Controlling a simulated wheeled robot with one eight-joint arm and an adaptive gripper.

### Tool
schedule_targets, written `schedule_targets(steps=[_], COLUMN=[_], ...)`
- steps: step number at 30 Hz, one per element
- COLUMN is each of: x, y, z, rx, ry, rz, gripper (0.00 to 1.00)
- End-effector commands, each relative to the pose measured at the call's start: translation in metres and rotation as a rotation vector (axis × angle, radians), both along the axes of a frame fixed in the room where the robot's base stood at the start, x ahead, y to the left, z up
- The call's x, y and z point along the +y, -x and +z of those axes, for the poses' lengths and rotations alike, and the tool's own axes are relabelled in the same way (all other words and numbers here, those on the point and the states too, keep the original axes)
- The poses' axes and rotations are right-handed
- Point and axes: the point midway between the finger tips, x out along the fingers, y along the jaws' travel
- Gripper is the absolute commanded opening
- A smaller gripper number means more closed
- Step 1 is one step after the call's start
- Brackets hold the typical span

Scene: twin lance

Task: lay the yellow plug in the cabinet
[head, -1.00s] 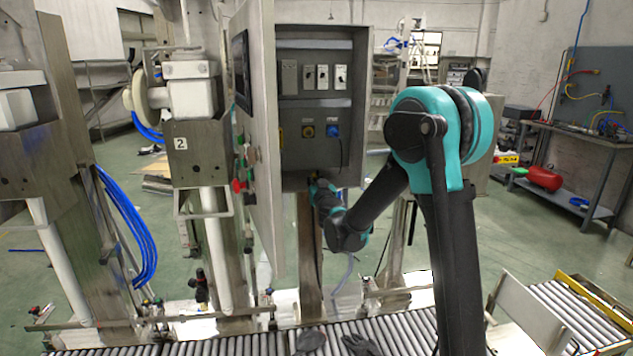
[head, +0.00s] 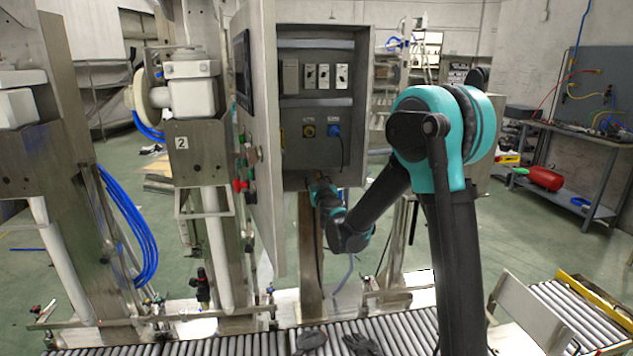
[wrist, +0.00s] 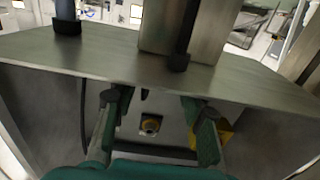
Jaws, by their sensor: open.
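The open cabinet (head: 366,110) stands in the middle of the head view. My gripper (head: 320,188) is at its lower front edge, small and partly hidden there. In the wrist view my gripper (wrist: 160,106) is open, its two fingers apart in front of the cabinet's interior. A yellow patch (wrist: 198,134) lies partly behind the right finger. I cannot tell whether it is the yellow plug. No plug is clearly visible between the fingers.
A blue plug (head: 333,130) with a hanging black cable sits right of the yellow socket. The cabinet door (head: 262,150) stands open on the left. A roller conveyor (head: 230,348) runs along the front, with dark gloves (head: 311,341) on it.

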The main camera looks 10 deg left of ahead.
Motion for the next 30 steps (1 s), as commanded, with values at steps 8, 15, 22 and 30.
schedule_targets(steps=[8, 15, 22, 30], x=[-0.013, -0.026, -0.031, -0.031], y=[0.049, 0.091, 0.108, 0.109], z=[0.0, 0.0, 0.0, 0.0], rx=[0.0, 0.0, 0.0, 0.0], ry=[0.0, 0.0, 0.0, 0.0], rz=[0.002, 0.001, 0.001, 0.0], gripper=[0.41, 0.41, 0.41, 0.41])
